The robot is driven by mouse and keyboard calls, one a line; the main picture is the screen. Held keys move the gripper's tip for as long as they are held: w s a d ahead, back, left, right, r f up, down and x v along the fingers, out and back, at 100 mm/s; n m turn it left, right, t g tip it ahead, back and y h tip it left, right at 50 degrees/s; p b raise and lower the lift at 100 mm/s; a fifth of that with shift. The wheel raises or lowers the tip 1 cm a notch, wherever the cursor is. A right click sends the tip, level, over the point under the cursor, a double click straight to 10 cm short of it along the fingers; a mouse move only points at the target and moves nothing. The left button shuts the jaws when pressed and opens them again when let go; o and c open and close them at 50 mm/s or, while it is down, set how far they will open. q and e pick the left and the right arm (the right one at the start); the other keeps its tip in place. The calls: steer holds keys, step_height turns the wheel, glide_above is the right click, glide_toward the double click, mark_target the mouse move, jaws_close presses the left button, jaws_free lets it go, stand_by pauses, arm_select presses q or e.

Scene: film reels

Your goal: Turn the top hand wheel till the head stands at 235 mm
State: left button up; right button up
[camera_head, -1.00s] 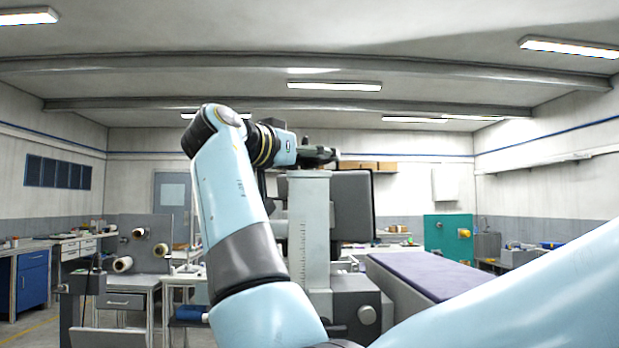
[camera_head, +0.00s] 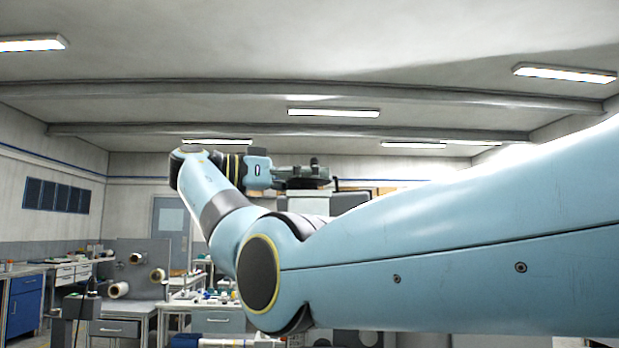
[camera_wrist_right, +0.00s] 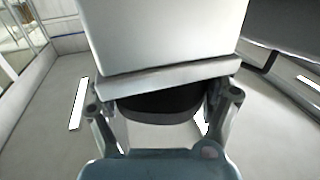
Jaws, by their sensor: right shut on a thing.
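My right gripper (camera_head: 300,172) is at the top of the light grey column (camera_head: 310,202), shut on the dark round top hand wheel (camera_head: 307,184). In the right wrist view the black hand wheel (camera_wrist_right: 155,103) sits between the two fingers of my right gripper (camera_wrist_right: 160,108), against the end of the pale column (camera_wrist_right: 165,38). The lower column, its scale and the head are hidden behind my right arm in the head view, so the head's height cannot be read. My left gripper is not in view.
My right arm fills the right and lower middle of the head view. Benches with blue drawers (camera_head: 24,305) stand at the far left. A grey panel with several reels (camera_head: 119,290) is behind. A dark panel (camera_wrist_right: 290,28) stands beside the column in the right wrist view.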

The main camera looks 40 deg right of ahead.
steer(key=shift+f, duration=0.1)
stand_by(0.3)
steer(key=o, duration=1.1)
steer(key=shift+c, duration=0.2)
step_height(320, 180, up, 10)
